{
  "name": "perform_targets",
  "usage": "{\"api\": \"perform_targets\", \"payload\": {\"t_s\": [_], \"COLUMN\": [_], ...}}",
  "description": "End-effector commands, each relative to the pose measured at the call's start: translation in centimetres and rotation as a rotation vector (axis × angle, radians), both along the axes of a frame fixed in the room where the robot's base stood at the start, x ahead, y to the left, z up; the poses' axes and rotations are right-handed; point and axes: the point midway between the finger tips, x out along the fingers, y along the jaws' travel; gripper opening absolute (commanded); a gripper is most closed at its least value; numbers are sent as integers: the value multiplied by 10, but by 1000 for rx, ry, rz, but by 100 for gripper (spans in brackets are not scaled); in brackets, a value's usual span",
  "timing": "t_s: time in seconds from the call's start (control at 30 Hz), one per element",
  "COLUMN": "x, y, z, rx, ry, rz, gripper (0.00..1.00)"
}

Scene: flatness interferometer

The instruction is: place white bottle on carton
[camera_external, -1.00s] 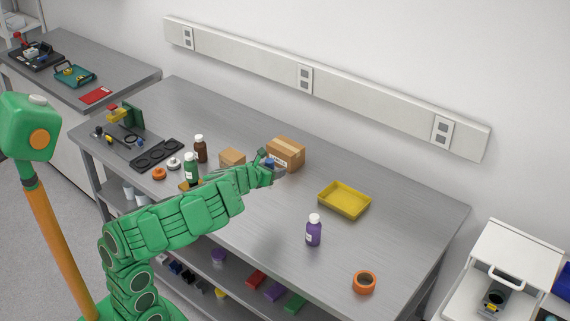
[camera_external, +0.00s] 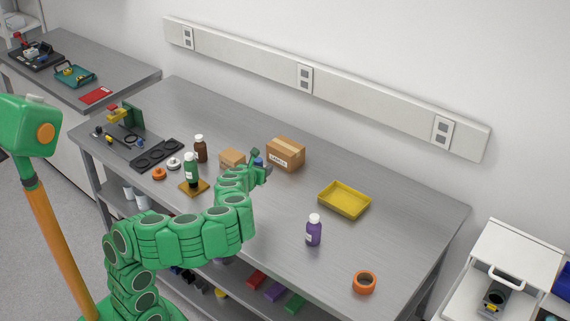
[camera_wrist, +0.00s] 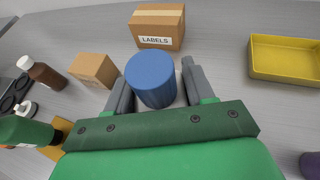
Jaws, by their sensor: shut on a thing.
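My gripper (camera_external: 259,169) is shut on a bottle with a blue cap (camera_wrist: 152,76); the blue cap also shows in the external view (camera_external: 258,161). A smaller plain brown carton (camera_external: 232,157) stands left of my gripper, also left in the wrist view (camera_wrist: 93,69). Both carton tops are bare.
A green bottle (camera_external: 191,168) on an amber mat (camera_external: 200,187) and a brown bottle (camera_external: 200,150) stand left. A yellow tray (camera_external: 344,201), a purple bottle (camera_external: 314,232) and an orange ring (camera_external: 364,283) are right. The grey bench (camera_external: 400,225) is clear between them.

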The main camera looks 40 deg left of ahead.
Motion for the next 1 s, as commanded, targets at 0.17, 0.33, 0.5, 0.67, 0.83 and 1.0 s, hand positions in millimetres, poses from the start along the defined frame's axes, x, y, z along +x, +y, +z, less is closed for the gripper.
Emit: {"api": "perform_targets", "payload": {"t_s": [0.17,0.33,0.5,0.67,0.83,1.0], "x": [-1,-3,-4,-5,-8,-9], "y": [15,29,41,53,65,70], "z": [-1,-1,1,4,7,9], "rx": [0,0,0,0,1,1], "ry": [0,1,1,0,2,2], "rz": [69,133,191,246,301,322], "gripper": [0,0,0,0,0,0]}}
